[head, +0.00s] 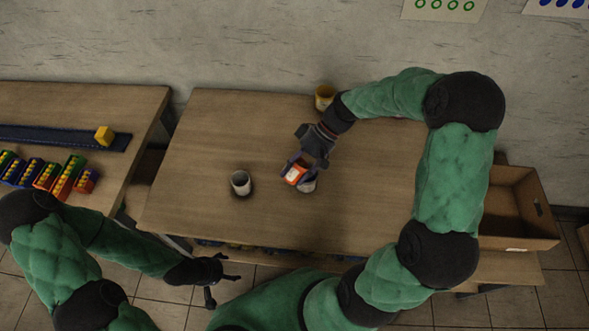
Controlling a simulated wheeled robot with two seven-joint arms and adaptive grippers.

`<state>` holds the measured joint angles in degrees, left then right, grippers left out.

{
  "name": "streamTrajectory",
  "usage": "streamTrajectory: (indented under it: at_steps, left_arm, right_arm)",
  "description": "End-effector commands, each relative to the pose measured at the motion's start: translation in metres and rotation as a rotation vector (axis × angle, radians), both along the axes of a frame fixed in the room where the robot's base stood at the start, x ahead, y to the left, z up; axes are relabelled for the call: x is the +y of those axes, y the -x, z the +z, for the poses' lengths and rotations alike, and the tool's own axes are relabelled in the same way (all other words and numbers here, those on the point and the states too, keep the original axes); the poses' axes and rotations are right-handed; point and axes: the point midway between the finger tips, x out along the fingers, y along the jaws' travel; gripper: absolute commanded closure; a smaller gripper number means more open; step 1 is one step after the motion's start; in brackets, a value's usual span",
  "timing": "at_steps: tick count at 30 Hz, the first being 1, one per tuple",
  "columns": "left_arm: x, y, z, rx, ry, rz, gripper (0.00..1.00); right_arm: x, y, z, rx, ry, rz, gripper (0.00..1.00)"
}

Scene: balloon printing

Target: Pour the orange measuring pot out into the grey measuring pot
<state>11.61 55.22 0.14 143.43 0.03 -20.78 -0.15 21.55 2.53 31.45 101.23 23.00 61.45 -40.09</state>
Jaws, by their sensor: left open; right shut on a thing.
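The orange measuring pot (295,172) is held by my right gripper (300,165) in the middle of the table. It is tilted; a pale patch shows on it, and I cannot tell whether this is its mouth or a label. A grey rounded thing, apparently the grey measuring pot (308,185), stands just below and right of it in the picture, partly hidden by the orange pot and gripper. I cannot tell whether they touch, or see anything flowing. My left gripper (222,281) is open and empty, off the table's front edge.
A yellow pot (324,96) stands at the back edge by my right wrist. A cardboard box (520,238) is at right; a side table (75,100) with coloured blocks is at left.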

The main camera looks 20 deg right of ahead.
Motion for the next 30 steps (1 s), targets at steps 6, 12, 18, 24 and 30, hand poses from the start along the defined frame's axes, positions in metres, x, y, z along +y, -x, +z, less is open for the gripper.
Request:
streamTrajectory:
  at_steps: [6, 12, 18, 24, 30]
  left_arm:
    - [0.0001, -0.0001, 0.0001, 0.000, 0.000, 0.000, 0.24]
    - [0.0000, 0.0000, -0.0022, 0.000, 0.000, 0.000, 0.24]
    - [0.0000, 0.0000, -0.0048, 0.000, 0.000, 0.000, 0.24]
    - [0.0000, 0.0000, -0.0051, 0.000, 0.000, 0.000, 0.24]
    - [0.0000, 0.0000, -0.0051, 0.000, 0.000, 0.000, 0.24]
  right_arm:
    - [0.0001, 0.0000, 0.0002, 0.000, -0.002, 0.000, 0.81]
    - [0.0000, 0.0001, -0.0008, 0.005, -0.024, -0.001, 0.81]
    - [0.0003, 0.0005, -0.0012, 0.010, -0.057, 0.000, 0.82]
    - [0.0003, 0.0003, -0.0003, 0.010, -0.069, -0.001, 0.82]
    - [0.0003, 0.0003, -0.0003, 0.010, -0.070, -0.001, 0.81]
